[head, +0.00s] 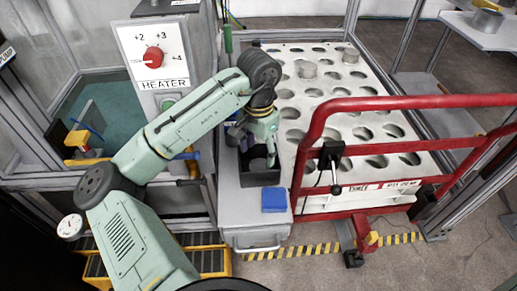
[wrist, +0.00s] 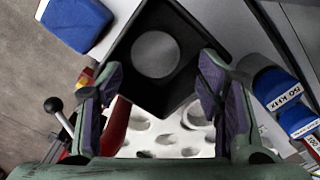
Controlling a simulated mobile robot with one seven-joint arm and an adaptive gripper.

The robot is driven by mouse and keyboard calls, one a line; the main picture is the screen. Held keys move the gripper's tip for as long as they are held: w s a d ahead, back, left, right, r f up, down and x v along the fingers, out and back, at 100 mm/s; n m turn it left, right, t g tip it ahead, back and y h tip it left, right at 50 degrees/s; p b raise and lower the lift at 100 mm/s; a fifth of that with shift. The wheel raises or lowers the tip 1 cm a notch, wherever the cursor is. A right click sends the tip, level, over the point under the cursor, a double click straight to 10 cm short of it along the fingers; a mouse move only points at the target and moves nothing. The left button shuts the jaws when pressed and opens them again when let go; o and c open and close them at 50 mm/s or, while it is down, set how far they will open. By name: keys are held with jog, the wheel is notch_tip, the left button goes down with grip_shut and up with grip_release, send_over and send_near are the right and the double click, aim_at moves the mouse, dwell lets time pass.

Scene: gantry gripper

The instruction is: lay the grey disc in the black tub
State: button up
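The black tub (head: 262,180) stands on the grey cabinet top below my gripper. In the wrist view the tub (wrist: 157,96) is seen from above, turned at an angle. The grey disc (wrist: 155,54) lies in it, looking flat on the tub's floor. My gripper (head: 262,155) is over the tub in the head view and partly covers it. In the wrist view my gripper (wrist: 160,72) is open, with its two purple-padded fingers wide apart and nothing between them. I cannot tell exactly how high the fingertips are above the tub.
A blue block (head: 274,201) sits just in front of the tub. The heater panel (head: 160,60) stands at the left. Blue labelled items (wrist: 285,100) show in the wrist view.

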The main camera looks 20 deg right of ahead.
aim_at(259, 165)
jog(key=shift+o, duration=0.6)
jog(key=shift+r, duration=0.1)
jog(key=shift+r, duration=0.4)
notch_tip(259, 165, up, 12)
jog(key=shift+r, duration=0.15)
